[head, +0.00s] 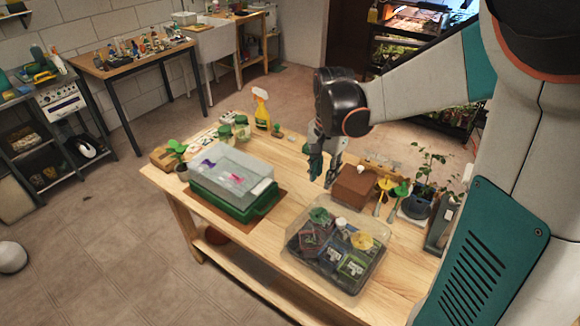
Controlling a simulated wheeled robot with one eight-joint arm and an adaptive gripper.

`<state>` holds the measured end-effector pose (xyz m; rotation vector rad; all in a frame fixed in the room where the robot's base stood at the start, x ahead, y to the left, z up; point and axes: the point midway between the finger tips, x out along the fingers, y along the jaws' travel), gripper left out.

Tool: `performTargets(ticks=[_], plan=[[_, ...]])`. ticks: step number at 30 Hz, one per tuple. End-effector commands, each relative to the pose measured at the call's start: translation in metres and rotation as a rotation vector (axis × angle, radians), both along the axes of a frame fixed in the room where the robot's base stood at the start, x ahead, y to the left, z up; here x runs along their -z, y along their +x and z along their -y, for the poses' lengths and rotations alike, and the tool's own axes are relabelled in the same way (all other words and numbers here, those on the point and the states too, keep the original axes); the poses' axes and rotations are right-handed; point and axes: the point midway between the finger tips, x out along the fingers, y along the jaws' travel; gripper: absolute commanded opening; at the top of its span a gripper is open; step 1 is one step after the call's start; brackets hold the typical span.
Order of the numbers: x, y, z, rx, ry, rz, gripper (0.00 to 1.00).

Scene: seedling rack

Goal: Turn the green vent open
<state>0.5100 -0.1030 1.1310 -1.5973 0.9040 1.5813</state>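A propagator with a frosted clear lid (226,165) and a green base (200,206) stands on the wooden table's left half. A purple piece (208,162) and a pink piece (238,178) show on the lid. I cannot make out a green vent on it. A green round piece (320,215) shows at the clear plastic box to the right; whether it is a vent I cannot tell. My gripper (324,175) points down above the table's far middle, right of the propagator and apart from it. Its fingers are apart with nothing visible between them.
The clear box (310,262) holds packets and a yellow round piece (362,240). A brown block (353,187), small tools and a potted plant (417,203) stand at the right. A spray bottle (262,110) and jars stand behind. Bare wood (283,210) lies between propagator and box.

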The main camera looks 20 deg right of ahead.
Motion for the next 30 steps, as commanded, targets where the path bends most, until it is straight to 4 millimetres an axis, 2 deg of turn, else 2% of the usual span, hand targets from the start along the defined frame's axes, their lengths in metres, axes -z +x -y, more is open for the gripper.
performTargets(ticks=[5,8,21,27,30], plan=[[0.01,0.001,0.003,0.024,0.003,-0.012,0.28],[0.022,0.002,0.003,0.023,0.003,-0.011,0.28],[0.106,0.002,0.002,0.021,0.003,-0.01,0.28],[0.131,0.002,0.002,0.021,0.003,-0.01,0.28],[0.138,0.001,0.002,0.021,0.003,-0.01,0.28]])
